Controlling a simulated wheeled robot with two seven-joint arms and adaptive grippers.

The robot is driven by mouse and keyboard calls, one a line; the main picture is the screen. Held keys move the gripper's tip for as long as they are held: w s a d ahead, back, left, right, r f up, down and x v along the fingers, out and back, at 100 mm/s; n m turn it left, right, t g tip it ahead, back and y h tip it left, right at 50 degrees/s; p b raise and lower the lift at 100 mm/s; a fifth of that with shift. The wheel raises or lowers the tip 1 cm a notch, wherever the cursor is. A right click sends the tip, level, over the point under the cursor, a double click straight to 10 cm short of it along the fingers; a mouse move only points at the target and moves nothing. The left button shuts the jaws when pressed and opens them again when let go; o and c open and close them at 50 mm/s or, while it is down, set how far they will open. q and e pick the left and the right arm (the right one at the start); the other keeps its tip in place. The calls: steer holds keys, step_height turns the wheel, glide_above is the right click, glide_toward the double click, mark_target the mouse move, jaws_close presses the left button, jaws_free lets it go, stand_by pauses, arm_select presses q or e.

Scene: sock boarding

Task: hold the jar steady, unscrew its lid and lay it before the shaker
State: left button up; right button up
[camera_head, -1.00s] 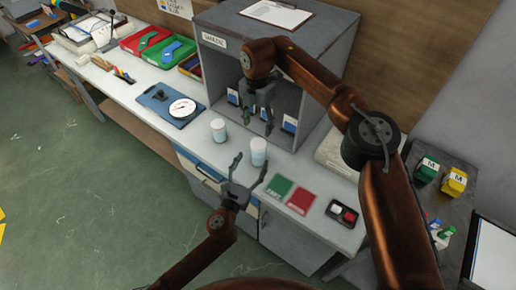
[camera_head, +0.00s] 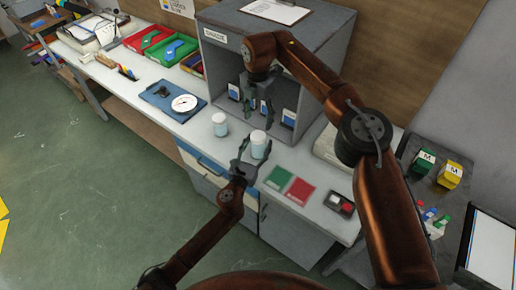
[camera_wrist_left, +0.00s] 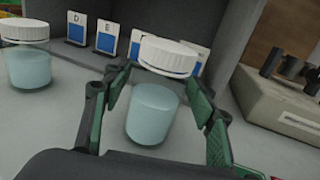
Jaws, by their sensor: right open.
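The jar (camera_head: 258,148) has a white ribbed lid (camera_wrist_left: 168,57) and pale blue contents, and stands upright on the bench. My left gripper (camera_head: 255,150) is open around it; in the left wrist view the jar body (camera_wrist_left: 153,114) sits between the green-padded fingers with gaps on both sides. My right gripper (camera_head: 257,114) is open and empty above the jar, pointing down in front of the cabinet. A pale box, perhaps the shaker (camera_wrist_left: 288,112), stands right of the cabinet with dark cylinders on top; my right arm partly hides it in the head view.
A second lidded jar (camera_head: 220,124) stands just left. The grey cabinet (camera_head: 222,62) behind holds several blue-and-white cards. A green mat (camera_head: 278,178) and red mat (camera_head: 299,191) lie to the right, with a small dark tray (camera_head: 340,205) beyond. A blue board (camera_head: 161,97) lies left.

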arm_select(q)
steer(key=shift+c, duration=0.8)
steer(key=shift+w+f, duration=0.25)
steer(key=shift+w, duration=0.05)
steer(key=c, duration=0.3)
steer(key=shift+s, duration=0.1)
jaws_close()
steer(key=o, duration=0.8)
jaws_free()
steer(key=shift+r, duration=0.1)
